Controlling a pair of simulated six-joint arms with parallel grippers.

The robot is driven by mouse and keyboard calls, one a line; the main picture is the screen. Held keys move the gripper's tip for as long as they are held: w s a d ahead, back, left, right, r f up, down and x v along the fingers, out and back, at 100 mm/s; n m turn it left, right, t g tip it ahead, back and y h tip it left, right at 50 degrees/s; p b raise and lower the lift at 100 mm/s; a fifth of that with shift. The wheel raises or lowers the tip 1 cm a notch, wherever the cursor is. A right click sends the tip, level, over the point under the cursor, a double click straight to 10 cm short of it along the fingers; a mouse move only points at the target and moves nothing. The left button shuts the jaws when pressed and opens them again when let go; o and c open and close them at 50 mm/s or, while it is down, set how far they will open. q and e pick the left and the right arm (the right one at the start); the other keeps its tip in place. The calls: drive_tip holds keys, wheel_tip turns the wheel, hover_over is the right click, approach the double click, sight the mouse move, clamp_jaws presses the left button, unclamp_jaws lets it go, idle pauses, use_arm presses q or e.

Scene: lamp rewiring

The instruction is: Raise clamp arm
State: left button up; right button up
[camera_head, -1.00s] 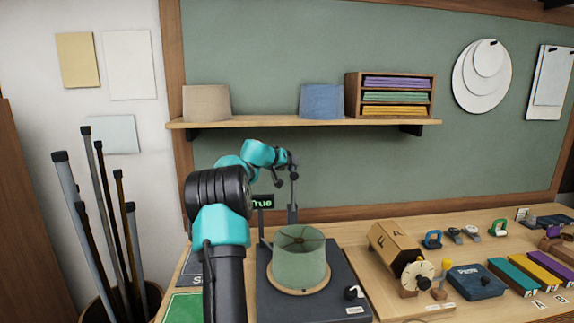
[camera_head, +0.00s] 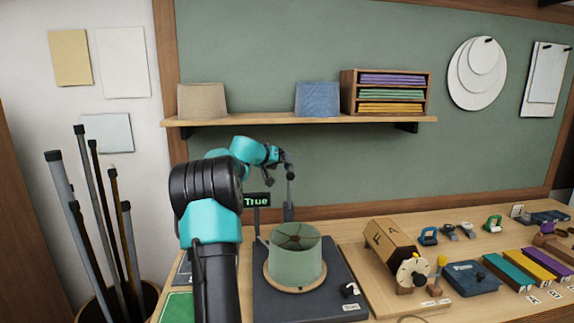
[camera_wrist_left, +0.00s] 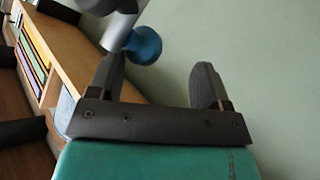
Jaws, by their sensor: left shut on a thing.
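My left gripper (camera_head: 282,163) is at the top of the dark clamp post (camera_head: 290,200), behind and above the green lampshade (camera_head: 296,262). In the left wrist view its two dark fingers (camera_wrist_left: 160,68) stand apart, with a grey bar of the clamp arm (camera_wrist_left: 119,30) and its blue round knob (camera_wrist_left: 144,45) near the left fingertip. The gripper is shut on the clamp arm; the contact itself is not clear. The shade stands upright on a round wooden ring on the dark base (camera_head: 330,285). My right gripper is not in view.
A small sign (camera_head: 257,200) reading "True" stands beside the post. A wooden shelf (camera_head: 300,121) with shades and a paper rack is above. A wooden block with a dial (camera_head: 395,245) and colored boxes (camera_head: 508,272) lie to the right. Tall rods (camera_head: 85,210) stand at left.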

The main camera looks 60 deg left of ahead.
use_arm(q)
drive_tip(key=v, duration=1.3)
drive_tip(key=shift+s+a+r, duration=0.2)
drive_tip(key=shift+s+r, duration=0.05)
drive_tip(key=shift+s, duration=0.1)
